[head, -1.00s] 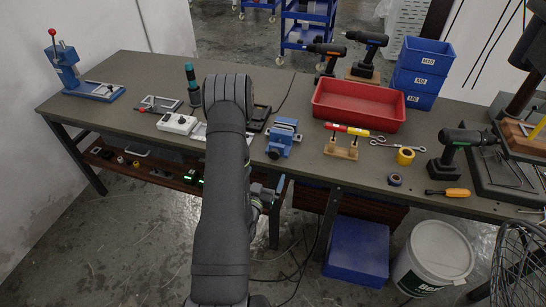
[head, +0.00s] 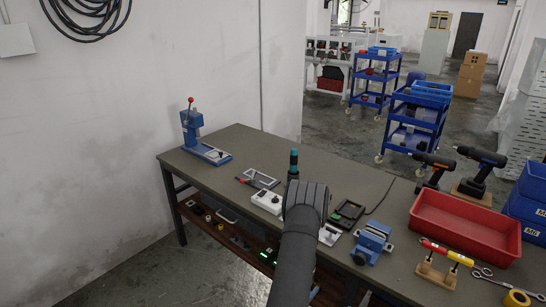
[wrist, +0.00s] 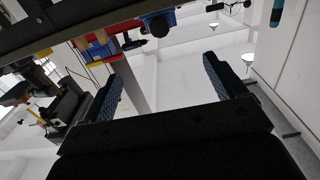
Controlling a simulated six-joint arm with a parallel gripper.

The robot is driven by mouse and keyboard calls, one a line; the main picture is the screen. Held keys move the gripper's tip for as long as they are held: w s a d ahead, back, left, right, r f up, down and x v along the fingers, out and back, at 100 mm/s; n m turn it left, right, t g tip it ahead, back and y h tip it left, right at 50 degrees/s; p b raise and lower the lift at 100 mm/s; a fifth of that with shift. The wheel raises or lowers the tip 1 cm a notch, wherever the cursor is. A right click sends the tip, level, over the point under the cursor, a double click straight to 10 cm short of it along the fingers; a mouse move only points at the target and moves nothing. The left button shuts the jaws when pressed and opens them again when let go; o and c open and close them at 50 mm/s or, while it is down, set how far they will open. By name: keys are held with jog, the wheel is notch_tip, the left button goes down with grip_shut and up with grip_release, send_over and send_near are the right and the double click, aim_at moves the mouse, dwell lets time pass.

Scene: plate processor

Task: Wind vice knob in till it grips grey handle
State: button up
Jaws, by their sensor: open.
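The blue vice (head: 372,242) stands on the grey-brown bench, near its front edge, just right of my arm in the head view. In the wrist view, which looks upside down, a blue body with a dark round knob (wrist: 158,26) shows at the top edge; it appears to be the vice. I cannot make out a grey handle in its jaws. My gripper (wrist: 168,85) is open, with its two dark fingers wide apart and nothing between them.
A red tray (head: 465,225) and a wooden stand (head: 437,272) with red and yellow tools are right of the vice. A white box (head: 268,201), a teal-handled tool (head: 293,165) and a dark tray (head: 347,213) are near my arm. A blue press (head: 200,140) stands at the far left.

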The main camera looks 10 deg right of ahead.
aim_at(359, 262)
jog(key=shift+w+d, duration=0.35)
jog(key=shift+d, duration=0.2)
jog(key=c, duration=0.4)
jog(key=x, duration=1.7)
jog(key=shift+w+f, duration=0.1)
jog(key=shift+c, duration=0.2)
jog(key=c, duration=1)
